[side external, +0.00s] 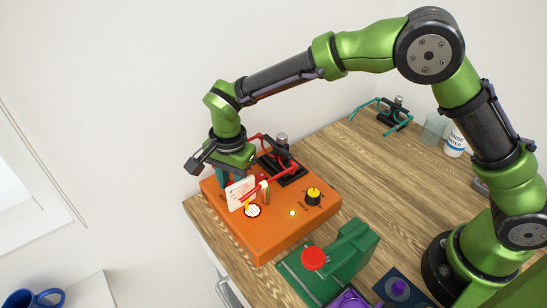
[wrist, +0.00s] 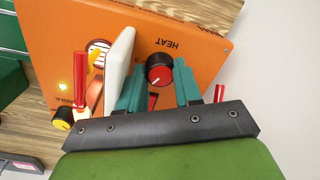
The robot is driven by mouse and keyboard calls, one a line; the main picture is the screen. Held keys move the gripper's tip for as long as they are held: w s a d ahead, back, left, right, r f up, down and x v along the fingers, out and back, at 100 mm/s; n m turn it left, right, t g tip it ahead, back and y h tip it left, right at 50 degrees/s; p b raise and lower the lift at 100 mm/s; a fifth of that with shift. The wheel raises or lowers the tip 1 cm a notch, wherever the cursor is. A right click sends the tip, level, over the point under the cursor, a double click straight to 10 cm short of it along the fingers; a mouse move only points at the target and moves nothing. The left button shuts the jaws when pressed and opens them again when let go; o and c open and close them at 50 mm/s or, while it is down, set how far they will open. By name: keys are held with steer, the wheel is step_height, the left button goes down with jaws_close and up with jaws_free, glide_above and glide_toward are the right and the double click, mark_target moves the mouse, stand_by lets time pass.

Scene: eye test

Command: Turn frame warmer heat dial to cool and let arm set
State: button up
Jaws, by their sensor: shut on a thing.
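The orange frame warmer (side external: 265,235) sits on the wooden bench; its top also fills much of the wrist view (wrist: 205,62). Its heat dial (wrist: 158,70), black with a red cap and a pale pointer line, is beside the HEAT lettering. My gripper (wrist: 160,76) has its teal fingers shut on the dial's two sides. In the side view my gripper (side external: 222,178) is at the warmer's far left corner, and the dial is hidden. Red glasses (side external: 266,184) are held in a black stand on the warmer, one arm reaching toward a round white vent (side external: 253,211).
A white card (side external: 241,194) stands close beside my gripper. A yellow-topped knob (side external: 313,196) and a lit yellow lamp (side external: 292,213) are on the warmer. A green device with a red knob (side external: 314,258) stands in front. Teal glasses (side external: 392,113) and a bottle (side external: 456,142) are behind.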

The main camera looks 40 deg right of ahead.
steer(key=shift+n, duration=0.3)
steer(key=n, duration=0.5)
steer(key=shift+n, duration=0.4)
steer(key=n, duration=1.1)
steer(key=shift+w+d+r+n+g, duration=0.1)
steer(key=shift+n+g, duration=0.2)
steer(key=shift+n, duration=0.1)
steer(key=n, duration=0.5)
steer(key=shift+n, duration=0.3)
steer(key=o, duration=1)
steer(key=shift+o, duration=0.2)
